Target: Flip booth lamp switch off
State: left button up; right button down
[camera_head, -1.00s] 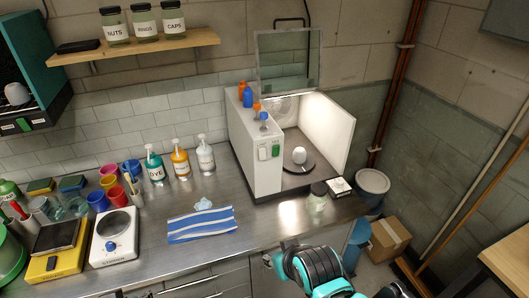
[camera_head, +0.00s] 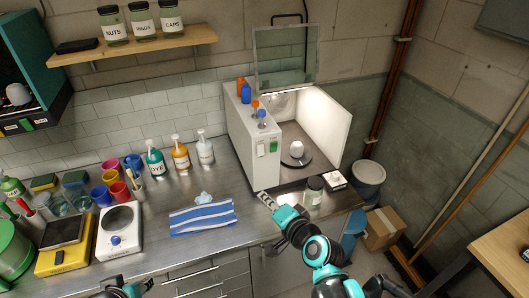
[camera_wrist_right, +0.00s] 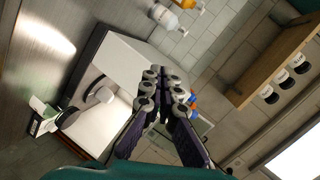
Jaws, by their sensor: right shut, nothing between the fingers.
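The photo booth (camera_head: 248,165) is a white box on the steel bench, its lamp lit and its right side panel swung out. I cannot tell the switch's position. My right gripper (camera_head: 265,200) is shut and empty, just in front of and below the switch panel, apart from the switch. In the right wrist view its fingers (camera_wrist_right: 160,92) are together, with the booth (camera_wrist_right: 125,50) behind them. My left gripper (camera_head: 128,290) is partly cut off at the bottom edge.
A jar (camera_head: 314,190) and a small white box (camera_head: 335,180) stand right of my right gripper. A striped cloth (camera_head: 203,217) lies to the left. Bottles (camera_head: 246,93) and knobs are on the booth's top.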

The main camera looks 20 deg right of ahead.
aim_at(262, 153)
jog(key=d+r+m+t+h, duration=0.2)
jog(key=d+r+m, duration=0.1)
jog(key=d+m, duration=0.2)
jog(key=shift+w+r+m+p, duration=0.15)
jog(key=shift+w+m+p, duration=0.2)
jog(key=shift+m+p, duration=0.15)
jog(key=w+b, duration=0.1)
jog(key=w, duration=0.3)
jog(key=w+f+b, duration=0.1)
jog(key=w, duration=0.3)
jog(key=w+f+b, duration=0.1)
jog(key=w+b, duration=0.1)
jog(key=w, duration=0.3)
jog(key=shift+w, duration=0.45)
